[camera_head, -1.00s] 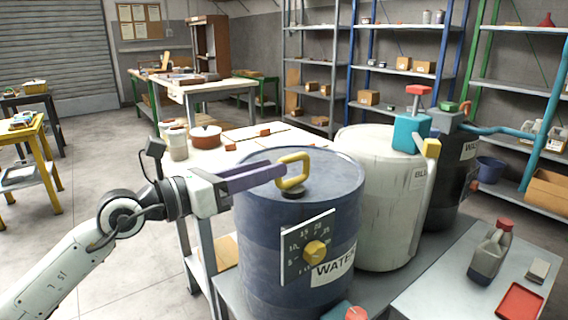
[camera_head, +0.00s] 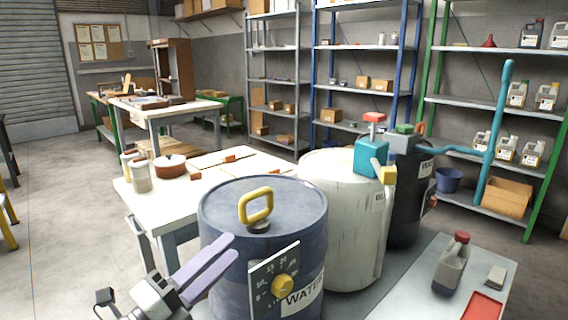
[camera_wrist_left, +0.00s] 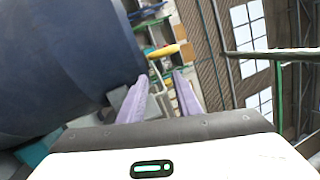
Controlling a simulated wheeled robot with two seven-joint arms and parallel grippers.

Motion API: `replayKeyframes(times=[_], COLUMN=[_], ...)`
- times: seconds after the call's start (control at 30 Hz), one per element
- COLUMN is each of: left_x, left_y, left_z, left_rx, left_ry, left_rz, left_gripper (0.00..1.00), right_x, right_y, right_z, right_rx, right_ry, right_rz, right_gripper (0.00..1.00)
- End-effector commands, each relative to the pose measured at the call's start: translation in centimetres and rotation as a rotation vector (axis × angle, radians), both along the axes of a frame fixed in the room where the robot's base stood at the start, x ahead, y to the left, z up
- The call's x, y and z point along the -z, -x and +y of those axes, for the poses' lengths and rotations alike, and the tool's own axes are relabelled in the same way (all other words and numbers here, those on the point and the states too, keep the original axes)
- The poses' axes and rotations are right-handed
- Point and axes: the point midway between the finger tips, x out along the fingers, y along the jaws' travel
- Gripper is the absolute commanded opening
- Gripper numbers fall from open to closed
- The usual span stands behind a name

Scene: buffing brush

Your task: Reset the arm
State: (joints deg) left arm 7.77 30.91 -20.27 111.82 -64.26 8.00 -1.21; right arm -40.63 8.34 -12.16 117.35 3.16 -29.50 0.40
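My left gripper (camera_head: 232,248) is at the lower left of the head view, with its two lilac fingers spread apart and nothing between them. It is beside the left side of the blue water barrel (camera_head: 222,222), below and left of the yellow handle (camera_head: 256,208) on the lid. In the left wrist view the fingers (camera_wrist_left: 161,77) also show a gap. The barrel (camera_wrist_left: 60,60) fills the left of that view, and a yellow handle (camera_wrist_left: 163,50) shows beyond the fingertips. My right gripper is not in view.
A dial plate (camera_head: 274,272) with a yellow knob is on the barrel's front. A white barrel (camera_head: 335,215) and a dark barrel (camera_head: 405,205) stand to the right. A white table (camera_head: 215,185) with pots is behind. Floor at left is clear.

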Motion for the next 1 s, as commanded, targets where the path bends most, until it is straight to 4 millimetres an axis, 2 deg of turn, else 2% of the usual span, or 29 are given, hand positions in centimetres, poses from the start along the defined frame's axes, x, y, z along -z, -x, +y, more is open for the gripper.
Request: replayKeyframes(times=[0.03,0.07,0.1,0.17,0.23,0.3,0.4,0.5,0.6,0.7,0.8,1.0], left_x=[2.2,3.8,6.3,10.5,15.1,19.5,24.7,28.3,30.5,31.5,31.9,32.0], left_y=[0.7,1.0,1.7,3.3,5.7,8.7,13.7,18.4,22.0,24.0,24.7,24.7], left_z=[1.0,1.6,2.6,3.8,4.9,5.3,5.3,4.7,4.0,3.5,3.3,3.3], left_rx=[-0.044,-0.074,-0.121,-0.201,-0.293,-0.383,-0.505,-0.605,-0.675,-0.713,-0.726,-0.726], left_ry=[0.173,0.271,0.397,0.574,0.744,0.892,1.066,1.200,1.290,1.339,1.358,1.358], left_rz=[0.156,0.244,0.365,0.547,0.734,0.909,1.128,1.300,1.419,1.486,1.509,1.509], left_gripper=[0.31,0.31,0.31,0.31,0.31,0.31,0.31,0.31,0.31,0.31,0.31,0.31], right_x=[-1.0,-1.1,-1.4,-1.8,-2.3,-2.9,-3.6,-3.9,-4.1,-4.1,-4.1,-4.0], right_y=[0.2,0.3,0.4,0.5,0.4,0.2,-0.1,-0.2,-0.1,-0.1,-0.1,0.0], right_z=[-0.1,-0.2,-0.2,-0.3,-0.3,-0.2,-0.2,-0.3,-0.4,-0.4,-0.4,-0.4], right_rx=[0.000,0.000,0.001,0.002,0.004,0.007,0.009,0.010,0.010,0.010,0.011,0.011], right_ry=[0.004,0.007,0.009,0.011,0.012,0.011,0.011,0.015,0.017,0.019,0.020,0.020], right_rz=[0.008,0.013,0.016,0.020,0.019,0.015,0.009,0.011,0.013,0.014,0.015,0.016], right_gripper=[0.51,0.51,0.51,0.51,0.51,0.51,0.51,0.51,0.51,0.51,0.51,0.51])
